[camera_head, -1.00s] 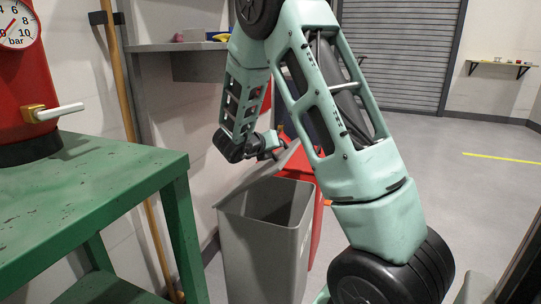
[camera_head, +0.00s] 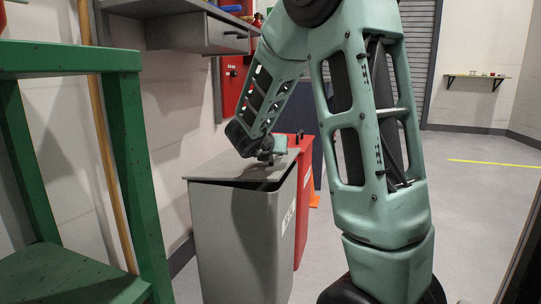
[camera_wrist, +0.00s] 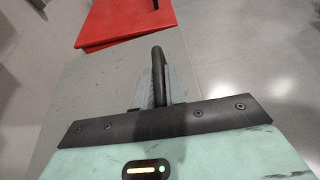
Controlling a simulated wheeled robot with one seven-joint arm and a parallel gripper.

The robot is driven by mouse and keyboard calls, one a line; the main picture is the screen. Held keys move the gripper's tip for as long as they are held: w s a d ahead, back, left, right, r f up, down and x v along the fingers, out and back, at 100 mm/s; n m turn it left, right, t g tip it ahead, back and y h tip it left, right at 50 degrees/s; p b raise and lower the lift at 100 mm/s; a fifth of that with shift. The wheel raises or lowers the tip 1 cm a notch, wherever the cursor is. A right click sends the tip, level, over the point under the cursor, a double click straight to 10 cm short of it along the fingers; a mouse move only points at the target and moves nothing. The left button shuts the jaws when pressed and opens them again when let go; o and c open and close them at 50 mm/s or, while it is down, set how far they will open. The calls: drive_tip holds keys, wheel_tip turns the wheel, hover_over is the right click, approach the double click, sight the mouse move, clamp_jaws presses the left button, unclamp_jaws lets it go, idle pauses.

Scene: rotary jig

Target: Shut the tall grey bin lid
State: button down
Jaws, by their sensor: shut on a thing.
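The tall grey bin (camera_head: 235,240) stands left of my arm in the head view. Its grey lid (camera_head: 215,168) lies nearly flat over the top, with a thin dark gap under its front edge. My gripper (camera_head: 270,154) is at the lid's upper right part. In the wrist view the lid (camera_wrist: 95,95) spreads below my gripper (camera_wrist: 158,88), whose fingers are closed around a dark curved handle (camera_wrist: 158,58). The handle's lower end is hidden by the fingers.
A red bin (camera_head: 302,205) stands close behind the grey one; its red top shows in the wrist view (camera_wrist: 125,20). A green table (camera_head: 135,150) and a wooden pole (camera_head: 105,150) are at left. A shelf (camera_head: 175,8) hangs above. Open floor (camera_head: 480,220) lies at right.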

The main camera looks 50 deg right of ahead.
sight(279, 159)
drive_tip(key=shift+s+d+f+b, duration=0.1)
drive_tip(key=shift+s+f+b, duration=0.1)
drive_tip(key=shift+f+b, duration=0.55)
drive_tip(key=shift+s+f+b, duration=0.2)
drive_tip(key=shift+f+b, duration=0.45)
drive_tip(key=shift+f, duration=0.25)
drive_tip(key=c, duration=1.5)
unclamp_jaws()
drive_tip(key=shift+o, duration=0.2)
drive_tip(key=shift+r, duration=0.2)
drive_tip(key=shift+a+r, duration=0.15)
drive_tip(key=shift+a, duration=0.2)
drive_tip(key=p+v, duration=0.7)
drive_tip(key=v, duration=0.9)
drive_tip(key=shift+a, duration=0.3)
drive_tip(key=shift+s, duration=0.2)
